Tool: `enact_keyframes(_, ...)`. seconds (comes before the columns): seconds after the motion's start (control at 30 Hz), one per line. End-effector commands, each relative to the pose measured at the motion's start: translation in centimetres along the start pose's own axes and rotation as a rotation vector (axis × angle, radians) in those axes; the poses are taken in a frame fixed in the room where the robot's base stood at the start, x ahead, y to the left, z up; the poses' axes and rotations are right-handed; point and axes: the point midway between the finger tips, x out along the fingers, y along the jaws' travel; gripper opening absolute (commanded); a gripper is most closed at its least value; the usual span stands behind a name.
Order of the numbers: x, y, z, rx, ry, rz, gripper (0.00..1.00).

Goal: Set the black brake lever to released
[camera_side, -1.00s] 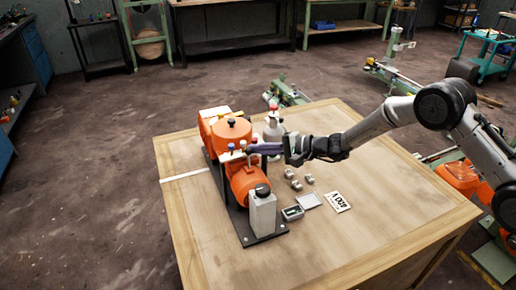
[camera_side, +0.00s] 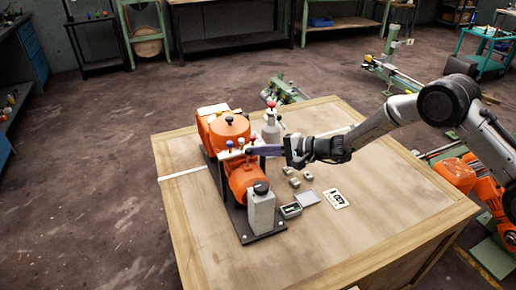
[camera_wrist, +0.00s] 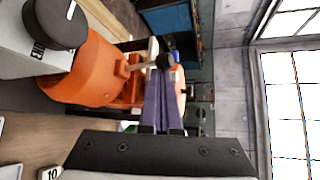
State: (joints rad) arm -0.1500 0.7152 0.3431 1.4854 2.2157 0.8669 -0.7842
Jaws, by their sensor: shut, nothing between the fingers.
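The orange machine (camera_side: 241,181) stands on a dark base plate on the table. A row of small levers with coloured knobs, blue (camera_side: 229,144) and red (camera_side: 250,139) among them, rises along its top. In the wrist view, a black-knobbed lever (camera_wrist: 166,61) sticks out sideways from the machine, right at my fingertips; whether they touch it, I cannot tell. My gripper (camera_side: 251,151) reaches in from the right, its purple fingers level with the lever row. The fingers also show in the wrist view (camera_wrist: 163,78), closed together with nothing between them.
A grey box with a black knob (camera_side: 261,207) stands at the machine's near end. A grey bottle-like part with a red top (camera_side: 271,128) stands behind my fingers. Small metal pieces (camera_side: 294,181), a small device (camera_side: 290,210) and a printed card (camera_side: 336,199) lie nearby. The table's right side is clear.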

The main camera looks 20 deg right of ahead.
Motion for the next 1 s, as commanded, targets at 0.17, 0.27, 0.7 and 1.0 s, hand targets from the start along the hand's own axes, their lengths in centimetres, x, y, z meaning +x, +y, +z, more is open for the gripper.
enact_keyframes(0.17,-0.3,0.4,0.5,-0.002,-0.003,0.001,0.00)
enact_keyframes(0.27,-0.4,0.6,0.6,-0.002,-0.003,0.002,0.00)
enact_keyframes(0.7,-0.8,0.9,0.7,-0.001,-0.003,0.002,0.00)
enact_keyframes(1.0,-5.4,1.9,0.3,0.001,0.001,0.000,0.00)
